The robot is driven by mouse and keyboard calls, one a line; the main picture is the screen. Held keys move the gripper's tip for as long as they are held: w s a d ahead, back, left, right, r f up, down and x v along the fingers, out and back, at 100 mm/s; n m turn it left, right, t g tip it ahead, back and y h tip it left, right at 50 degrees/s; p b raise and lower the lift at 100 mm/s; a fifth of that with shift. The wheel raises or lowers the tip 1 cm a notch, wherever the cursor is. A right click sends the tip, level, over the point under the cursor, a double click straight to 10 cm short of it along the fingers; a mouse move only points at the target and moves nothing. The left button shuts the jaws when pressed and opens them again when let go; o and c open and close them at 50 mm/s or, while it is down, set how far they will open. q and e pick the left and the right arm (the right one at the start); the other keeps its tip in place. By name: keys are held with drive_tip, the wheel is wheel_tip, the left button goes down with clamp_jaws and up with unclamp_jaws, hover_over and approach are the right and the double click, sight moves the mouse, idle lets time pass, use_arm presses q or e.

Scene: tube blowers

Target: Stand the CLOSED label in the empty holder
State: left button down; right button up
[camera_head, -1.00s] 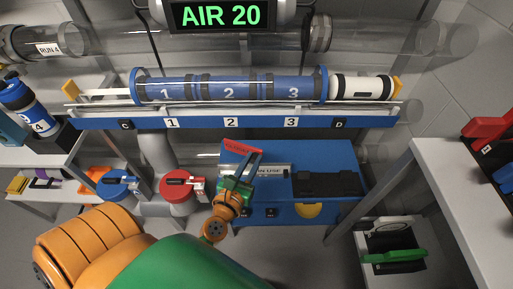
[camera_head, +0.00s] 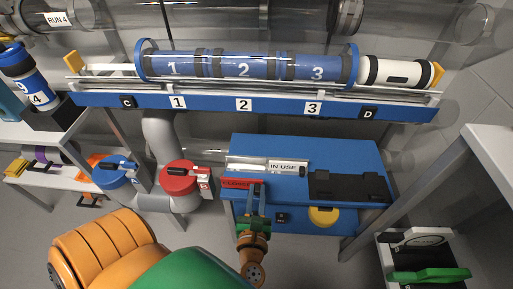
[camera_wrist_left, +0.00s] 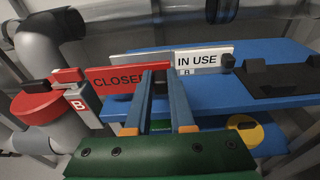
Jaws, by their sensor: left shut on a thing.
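The CLOSED label (camera_head: 241,183) is a red plate with dark lettering. My left gripper (camera_head: 257,184) is shut on it near its right end, and the plate is roughly level above the front left of the blue cabinet top. In the left wrist view the label (camera_wrist_left: 112,80) extends left from the fingers (camera_wrist_left: 162,74), which cover its last letter. A white IN USE label (camera_head: 284,167) stands behind and to the right, with a B below it in the wrist view. A pale strip (camera_head: 246,163) adjoins it on the left; I cannot tell whether this is the empty holder.
The blue cabinet (camera_head: 345,153) carries a black tray-like block (camera_head: 348,187) at right. A red valve (camera_head: 185,175) and a blue valve (camera_head: 112,172) are at left. The tube rack's blue rail (camera_head: 210,102) crosses behind. A pale table (camera_head: 493,175) stands at right.

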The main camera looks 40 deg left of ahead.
use_arm(q)
drive_tip(key=x, duration=0.2)
drive_tip(key=r+x, duration=0.1)
drive_tip(key=x, duration=0.5)
drive_tip(key=shift+w+a+r, duration=0.1)
drive_tip(key=shift+w+a, duration=0.05)
drive_tip(key=shift+w, duration=0.15)
drive_tip(key=f+b, duration=0.2)
drive_tip(key=shift+w+a+f+b, duration=0.15)
drive_tip(key=shift+w+f+b, duration=0.05)
drive_tip(key=shift+w+b, duration=0.1)
drive_tip(key=shift+f, duration=0.15)
drive_tip(key=shift+s+a+f+b, duration=0.1)
drive_tip(key=shift+s+a+b, duration=0.1)
drive_tip(key=shift+b, duration=0.1)
use_arm(e)
drive_tip(key=f, duration=0.2)
drive_tip(key=shift+w+d+f, duration=0.25)
drive_tip(key=shift+f, duration=0.05)
